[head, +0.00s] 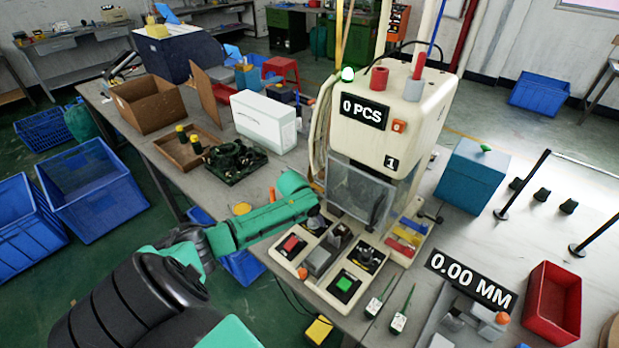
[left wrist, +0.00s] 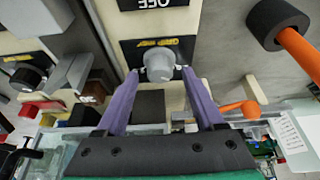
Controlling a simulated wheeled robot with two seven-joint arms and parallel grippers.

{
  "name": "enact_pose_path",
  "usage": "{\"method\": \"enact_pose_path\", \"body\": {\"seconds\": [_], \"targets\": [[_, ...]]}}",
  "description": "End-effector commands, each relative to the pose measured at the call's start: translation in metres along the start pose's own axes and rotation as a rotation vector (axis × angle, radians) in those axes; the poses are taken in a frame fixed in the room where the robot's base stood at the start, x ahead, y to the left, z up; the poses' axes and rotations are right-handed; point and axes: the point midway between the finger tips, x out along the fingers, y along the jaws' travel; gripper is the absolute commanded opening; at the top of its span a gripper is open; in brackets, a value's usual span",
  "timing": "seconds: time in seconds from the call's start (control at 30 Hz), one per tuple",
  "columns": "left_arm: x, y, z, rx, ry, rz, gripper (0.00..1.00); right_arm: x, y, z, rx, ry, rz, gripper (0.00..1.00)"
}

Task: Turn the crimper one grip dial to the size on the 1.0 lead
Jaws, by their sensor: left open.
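My left gripper (left wrist: 160,76) is open in the left wrist view. Its two purple fingers stand on either side of a grey round knob, the grip dial (left wrist: 160,66), on a black plate with yellow lettering. I cannot tell whether the fingers touch the knob, and its setting is not readable. In the head view my green left arm reaches to the crimper (head: 388,118), marked 1, and the left gripper (head: 317,222) is at its base, largely hidden. Two leads (head: 374,305) with white tags lie on the table in front; their print is too small to read. My right gripper is out of view.
A second, black dial (left wrist: 27,76) sits left of the grip dial in the wrist view. An orange-handled part (left wrist: 297,47) is at the right. In the head view, red (head: 291,243) and green (head: 344,283) buttons are near the gripper, and a red bin (head: 552,300) stands at right.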

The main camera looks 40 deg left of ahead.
Motion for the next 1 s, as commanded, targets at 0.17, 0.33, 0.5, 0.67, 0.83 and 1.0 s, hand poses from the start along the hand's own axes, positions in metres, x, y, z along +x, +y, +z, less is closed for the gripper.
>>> {"method": "enact_pose_path", "body": {"seconds": [0.17, 0.33, 0.5, 0.67, 0.83, 1.0], "targets": [[-0.034, -0.001, 0.0, 0.005, 0.002, -0.003, 0.7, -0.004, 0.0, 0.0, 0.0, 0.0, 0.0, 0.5], [-0.085, -0.001, 0.0, 0.007, 0.001, -0.004, 0.7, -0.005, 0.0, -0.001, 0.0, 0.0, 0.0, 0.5], [-0.125, -0.001, 0.001, 0.002, 0.0, -0.003, 0.7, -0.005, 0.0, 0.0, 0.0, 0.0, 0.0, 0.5], [-0.141, 0.0, 0.0, 0.001, 0.0, -0.002, 0.7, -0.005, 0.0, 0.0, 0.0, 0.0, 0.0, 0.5], [-0.141, 0.0, 0.0, 0.001, 0.001, -0.001, 0.7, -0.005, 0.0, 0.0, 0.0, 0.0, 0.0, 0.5], [-0.141, 0.0, 0.0, 0.0, 0.001, -0.001, 0.7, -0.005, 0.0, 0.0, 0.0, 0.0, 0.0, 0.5]]}}
